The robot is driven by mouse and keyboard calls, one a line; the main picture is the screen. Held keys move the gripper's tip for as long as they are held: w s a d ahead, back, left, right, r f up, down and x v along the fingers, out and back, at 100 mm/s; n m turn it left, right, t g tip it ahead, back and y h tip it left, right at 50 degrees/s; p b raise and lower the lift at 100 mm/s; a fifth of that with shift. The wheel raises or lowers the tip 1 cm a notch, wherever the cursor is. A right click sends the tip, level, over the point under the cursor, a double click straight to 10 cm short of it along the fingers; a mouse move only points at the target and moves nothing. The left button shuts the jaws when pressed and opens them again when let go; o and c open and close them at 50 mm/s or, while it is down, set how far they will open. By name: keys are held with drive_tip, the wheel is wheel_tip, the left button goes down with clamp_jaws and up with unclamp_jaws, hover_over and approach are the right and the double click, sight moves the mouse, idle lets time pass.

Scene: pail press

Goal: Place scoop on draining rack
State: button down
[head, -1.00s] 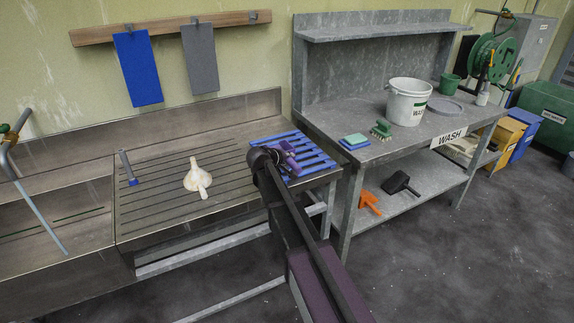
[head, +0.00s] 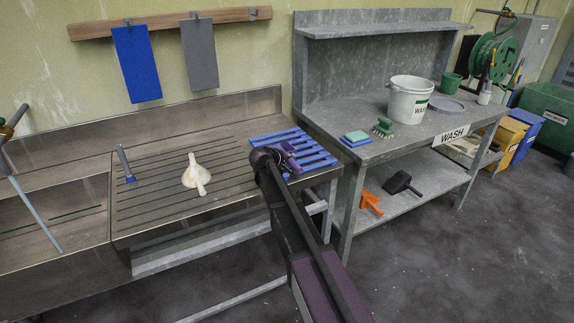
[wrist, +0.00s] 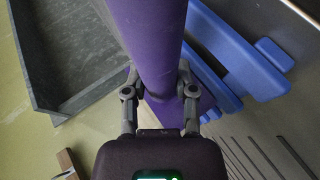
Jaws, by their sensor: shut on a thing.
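My gripper (head: 279,160) is over the near left part of the blue slatted draining rack (head: 318,163), at the right end of the steel drainboard. In the wrist view my gripper (wrist: 160,92) is shut on a purple thing, the scoop (wrist: 150,35), which runs between the fingers and out of the top of the picture. Only a small purple part of the scoop (head: 291,164) shows in the head view; my arm hides the rest. Blue rack slats (wrist: 240,60) lie beside and beyond the scoop. I cannot tell whether the scoop touches them.
A white funnel-like thing (head: 196,176) and a blue-ended brush (head: 126,165) are on the drainboard. The bench to the right holds a white pail (head: 407,100), a green brush (head: 383,127) and sponges (head: 355,138). An orange tool (head: 371,203) is on its lower shelf.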

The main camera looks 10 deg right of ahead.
drive_tip(key=shift+f, duration=0.1)
idle(0.3)
drive_tip(key=c, duration=0.7)
unclamp_jaws()
drive_tip(key=shift+r, duration=0.2)
drive_tip(key=p+v, duration=0.6)
drive_tip(key=v, duration=0.6)
drive_tip(key=shift+f, duration=0.1)
